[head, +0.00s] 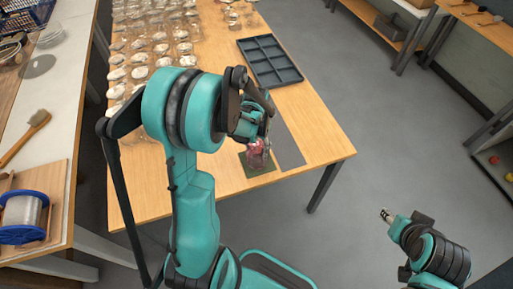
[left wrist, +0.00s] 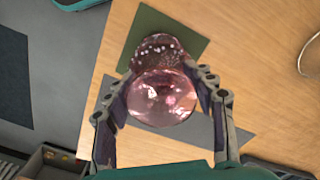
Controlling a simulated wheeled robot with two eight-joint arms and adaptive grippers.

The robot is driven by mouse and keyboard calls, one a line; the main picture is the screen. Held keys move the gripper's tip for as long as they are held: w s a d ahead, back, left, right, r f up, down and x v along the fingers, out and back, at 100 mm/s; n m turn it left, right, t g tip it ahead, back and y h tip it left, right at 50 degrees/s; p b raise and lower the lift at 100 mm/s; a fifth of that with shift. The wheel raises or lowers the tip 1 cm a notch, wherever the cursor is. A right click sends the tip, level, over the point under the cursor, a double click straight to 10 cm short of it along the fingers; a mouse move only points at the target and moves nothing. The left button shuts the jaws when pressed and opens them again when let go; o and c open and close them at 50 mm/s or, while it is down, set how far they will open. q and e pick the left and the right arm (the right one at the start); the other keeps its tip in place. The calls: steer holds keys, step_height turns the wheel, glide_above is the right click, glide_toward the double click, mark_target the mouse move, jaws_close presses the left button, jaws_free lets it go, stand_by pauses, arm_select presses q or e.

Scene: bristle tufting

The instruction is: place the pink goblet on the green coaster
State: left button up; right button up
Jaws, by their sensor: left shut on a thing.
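The pink goblet (head: 257,155) is see-through and sits between the fingers of my left gripper (head: 263,139), which is shut on it. In the left wrist view the goblet (left wrist: 162,97) fills the space between both fingers. The green coaster (head: 261,173) is a dark square near the table's front edge, below the goblet in the head view. In the left wrist view the goblet's far end overlaps the coaster (left wrist: 185,32). I cannot tell whether they touch. My right gripper (head: 386,214) is off the table to the right, too small to read.
A grey mat (head: 288,148) lies beside the coaster. A dark compartment tray (head: 268,60) lies farther back. Several rows of clear vessels with white contents (head: 160,45) cover the table's back left. A side bench (head: 45,150) stands at left.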

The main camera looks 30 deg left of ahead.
arm_select(q)
steer(key=o, duration=1.2)
steer(key=shift+f, duration=0.1)
steer(key=shift+o, duration=0.2)
